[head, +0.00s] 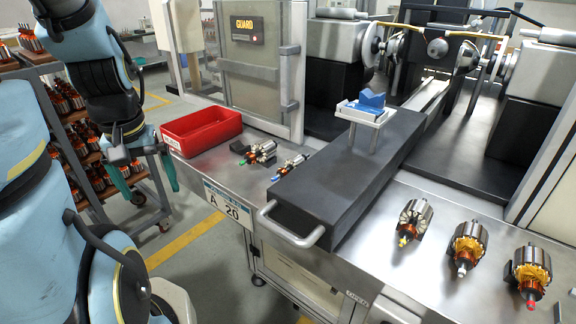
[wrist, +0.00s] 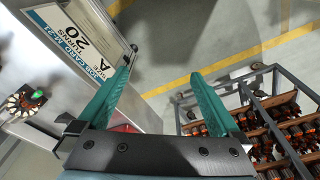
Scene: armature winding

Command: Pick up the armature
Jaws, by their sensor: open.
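Three armatures lie on the steel bench at the right in the head view: one with bare slots and a yellow tip (head: 412,221), one with copper windings and a white tip (head: 467,247), and one with windings and a red tip (head: 530,273). Two more lie left of the dark block: one with a green tip (head: 259,153) and one with a blue tip (head: 290,167). My gripper (head: 147,178) hangs left of the bench, apart from every armature. In the wrist view its teal fingers (wrist: 165,95) are spread and empty. An armature (wrist: 26,98) shows at the wrist view's left edge.
A red bin (head: 201,131) sits at the bench's left corner. A dark block with a handle (head: 345,165) crosses the bench and carries a small stand with a blue cradle (head: 364,108). A rack of armatures (head: 70,110) stands behind my arm; it also shows in the wrist view (wrist: 270,120).

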